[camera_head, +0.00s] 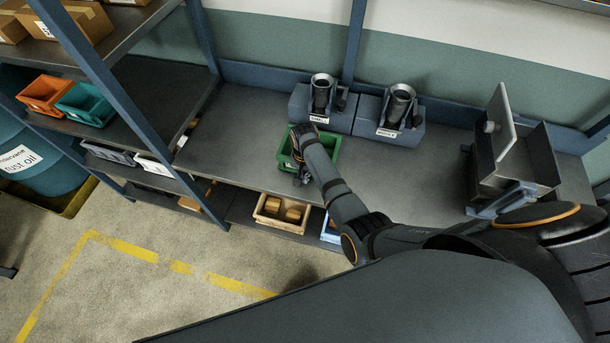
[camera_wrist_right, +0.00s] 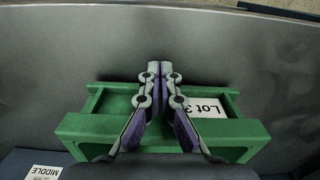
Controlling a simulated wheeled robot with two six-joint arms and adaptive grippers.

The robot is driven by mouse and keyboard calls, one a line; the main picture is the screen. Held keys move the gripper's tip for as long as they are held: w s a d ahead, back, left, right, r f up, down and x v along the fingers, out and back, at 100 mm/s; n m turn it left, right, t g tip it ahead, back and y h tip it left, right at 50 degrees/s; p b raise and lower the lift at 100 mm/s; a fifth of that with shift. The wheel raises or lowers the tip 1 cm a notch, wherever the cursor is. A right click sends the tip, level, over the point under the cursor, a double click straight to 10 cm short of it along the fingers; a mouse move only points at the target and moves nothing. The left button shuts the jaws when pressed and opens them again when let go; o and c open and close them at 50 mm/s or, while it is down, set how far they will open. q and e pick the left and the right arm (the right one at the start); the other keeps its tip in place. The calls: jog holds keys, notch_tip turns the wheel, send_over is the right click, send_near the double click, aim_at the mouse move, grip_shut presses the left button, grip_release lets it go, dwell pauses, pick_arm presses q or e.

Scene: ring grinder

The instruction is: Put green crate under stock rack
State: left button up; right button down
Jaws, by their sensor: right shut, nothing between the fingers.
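The green crate (camera_head: 285,155) stands on the grey worktop, below the left of two dark machine units. My right arm and gripper (camera_head: 301,179) reach across it and hide much of its inside. In the right wrist view the crate (camera_wrist_right: 88,127) carries a white "Lot 3" label (camera_wrist_right: 206,107). My right gripper (camera_wrist_right: 160,68) is shut and empty, with its fingers over the crate and the tips near its rim. Whether they touch it I cannot tell. A blue-framed rack (camera_head: 150,85) with shelves stands at the left. My left gripper is not in view.
An orange bin (camera_head: 43,93) and a teal bin (camera_head: 85,104) sit on the rack's shelf. A wooden crate (camera_head: 268,213) with brown pieces sits below the worktop edge. The machine units (camera_head: 322,112) stand behind the green crate. Worktop to its left is clear.

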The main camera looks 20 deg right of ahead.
jog(key=shift+w+d+f, duration=0.15)
jog(key=shift+w+d, duration=0.25)
jog(key=shift+w, duration=0.1)
jog(key=shift+a, duration=0.1)
jog(key=shift+s+a+r, duration=0.1)
jog(key=shift+a+r, duration=0.1)
jog(key=shift+a, duration=0.1)
jog(key=shift+w+d+b, duration=0.2)
jog(key=shift+b, duration=0.1)
jog(key=w+d+b, duration=0.1)
jog(key=w, duration=0.1)
jog(key=w+d+b, duration=0.2)
jog(key=w+b, duration=0.1)
jog(key=shift+w+d+f, duration=0.35)
jog(key=shift+f, duration=0.05)
jog(key=shift+w+d+r, duration=0.1)
jog(key=shift+w+r, duration=0.05)
jog(key=shift+w, duration=0.15)
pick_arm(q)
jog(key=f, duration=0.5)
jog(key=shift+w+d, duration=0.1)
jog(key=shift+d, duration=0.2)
pick_arm(e)
jog(key=shift+s+r, duration=0.1)
jog(key=shift+r, duration=0.1)
